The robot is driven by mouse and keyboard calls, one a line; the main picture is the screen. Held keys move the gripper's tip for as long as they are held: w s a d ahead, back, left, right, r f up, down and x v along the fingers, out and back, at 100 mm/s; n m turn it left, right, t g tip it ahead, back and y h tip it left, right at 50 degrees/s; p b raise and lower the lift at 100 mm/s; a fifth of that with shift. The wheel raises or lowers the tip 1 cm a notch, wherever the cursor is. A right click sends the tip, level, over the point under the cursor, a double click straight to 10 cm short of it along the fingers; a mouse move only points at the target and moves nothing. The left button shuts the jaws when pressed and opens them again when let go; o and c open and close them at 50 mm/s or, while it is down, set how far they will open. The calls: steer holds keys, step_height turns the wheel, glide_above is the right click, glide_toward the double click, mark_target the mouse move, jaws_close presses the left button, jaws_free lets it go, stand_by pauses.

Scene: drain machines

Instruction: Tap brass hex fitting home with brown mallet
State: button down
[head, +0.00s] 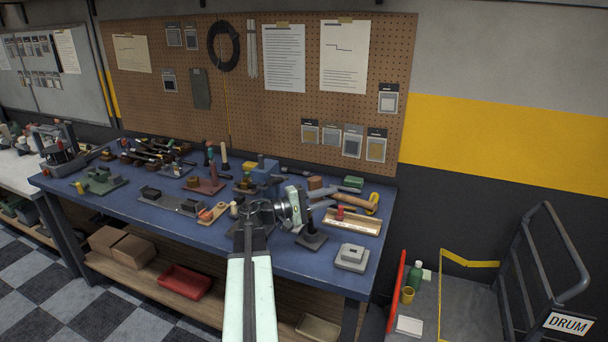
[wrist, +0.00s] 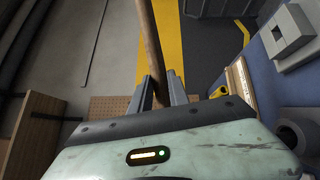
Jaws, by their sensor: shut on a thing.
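My gripper (head: 318,202) is over the right part of the blue bench. In the wrist view, my gripper (wrist: 162,92) is shut on a brown wooden handle (wrist: 150,45), which runs out past the top of the picture. The handle, taken to be that of the brown mallet, also shows in the head view (head: 354,202), pointing right. I cannot make out the mallet's head for certain. I cannot pick out the brass hex fitting for certain among the small parts.
The blue bench (head: 330,277) carries many tools and fixtures. Near my gripper are a wooden tray (head: 362,226) with a red part, a dark post on a base (head: 312,240), a pale block (head: 352,257) and a brown block (head: 315,183). A pegboard (head: 290,110) stands behind.

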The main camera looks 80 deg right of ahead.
mark_target(317, 186)
steer(key=w+d+r+p, duration=0.2)
steer(key=w+r+p, duration=0.1)
steer(key=w+d+r+p, duration=0.1)
steer(key=r+p, duration=0.1)
steer(key=shift+w+d+r, duration=0.25)
steer(key=shift+w+d, duration=0.05)
steer(key=shift+d, duration=0.1)
steer(key=shift+w+d, duration=0.1)
steer(key=shift+w, duration=0.15)
steer(key=shift+s+f, duration=0.15)
steer(key=shift+f, duration=0.1)
steer(key=f+b, duration=0.3)
steer(key=a+f+b, duration=0.1)
steer(key=f+b, duration=0.1)
steer(key=shift+s, duration=0.4)
step_height(317, 186, down, 9)
steer(key=s+b, duration=0.1)
steer(key=b, duration=0.8)
steer(key=r+p, duration=0.8)
steer(key=w+r+p, duration=0.1)
steer(key=r+p, duration=0.3)
steer(key=shift+w+d+r, duration=0.1)
steer(key=shift+d, duration=0.1)
steer(key=f+b, duration=0.2)
steer(key=f, duration=0.1)
steer(key=shift+a+b, duration=0.2)
steer(key=shift+b, duration=0.2)
steer(key=shift+d+f, duration=0.1)
